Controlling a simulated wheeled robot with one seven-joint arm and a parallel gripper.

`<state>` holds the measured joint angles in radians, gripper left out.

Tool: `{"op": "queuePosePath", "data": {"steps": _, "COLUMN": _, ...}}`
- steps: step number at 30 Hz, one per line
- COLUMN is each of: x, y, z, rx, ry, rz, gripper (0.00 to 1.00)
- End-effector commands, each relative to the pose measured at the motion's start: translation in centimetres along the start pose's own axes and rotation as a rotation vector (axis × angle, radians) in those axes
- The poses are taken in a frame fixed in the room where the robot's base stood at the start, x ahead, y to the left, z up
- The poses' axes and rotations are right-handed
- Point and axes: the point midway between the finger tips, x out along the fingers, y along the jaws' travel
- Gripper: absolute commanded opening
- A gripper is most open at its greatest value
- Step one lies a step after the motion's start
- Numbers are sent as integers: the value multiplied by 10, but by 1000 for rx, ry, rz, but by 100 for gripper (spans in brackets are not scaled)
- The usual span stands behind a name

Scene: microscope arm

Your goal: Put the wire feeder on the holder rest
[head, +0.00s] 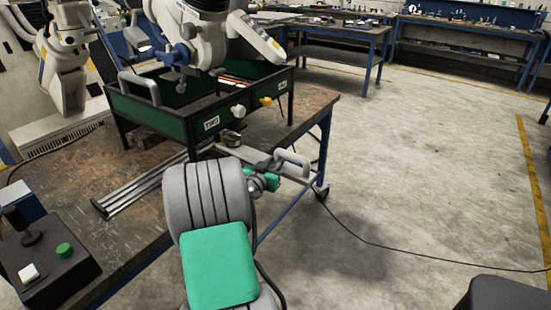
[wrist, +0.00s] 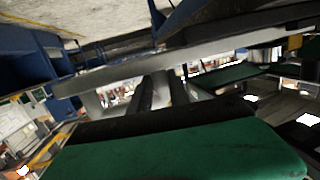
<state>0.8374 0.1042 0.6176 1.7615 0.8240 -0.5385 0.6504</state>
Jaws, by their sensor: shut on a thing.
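The long grey piece that I take for the wire feeder (head: 293,160) has a looped handle and shows beyond my arm, by the table's right edge. My gripper (head: 266,167) is shut on it, its fingers largely hidden behind my green and grey arm. In the wrist view the two dark fingers (wrist: 162,90) reach up to a grey bar (wrist: 215,50) that crosses the picture at a slant. A dark round knob (head: 231,138) shows near the piece's left end. I cannot tell which part is the holder rest; a green open frame (head: 165,127) labelled TWO stands just behind.
The worn brown table (head: 65,170) carries metal rails (head: 145,190) and a black control box (head: 45,262) with a joystick. White robot arms (head: 205,35) overhang the green frame. A black cable (head: 430,250) lies across the floor.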

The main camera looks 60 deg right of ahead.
Motion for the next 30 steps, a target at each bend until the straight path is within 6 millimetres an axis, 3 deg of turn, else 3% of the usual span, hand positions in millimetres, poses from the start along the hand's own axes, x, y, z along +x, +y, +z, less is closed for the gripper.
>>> {"op": "queuePosePath", "data": {"steps": 6, "x": 1, "y": -1, "z": -3, "rx": 6, "ry": 8, "rz": -1, "gripper": 0}}
{"op": "queuePosePath", "data": {"steps": 7, "x": 0, "y": 0, "z": 2, "rx": 1, "ry": 0, "rz": 0, "gripper": 23}}
{"op": "queuePosePath", "data": {"steps": 15, "x": 0, "y": 0, "z": 1, "rx": 1, "ry": -1, "rz": 0, "gripper": 44}}
{"op": "queuePosePath", "data": {"steps": 24, "x": -2, "y": 0, "z": -1, "rx": 0, "ry": -1, "rz": -1, "gripper": 44}}
{"op": "queuePosePath", "data": {"steps": 30, "x": -42, "y": -2, "z": 0, "rx": -1, "ry": 0, "rz": -5, "gripper": 44}}
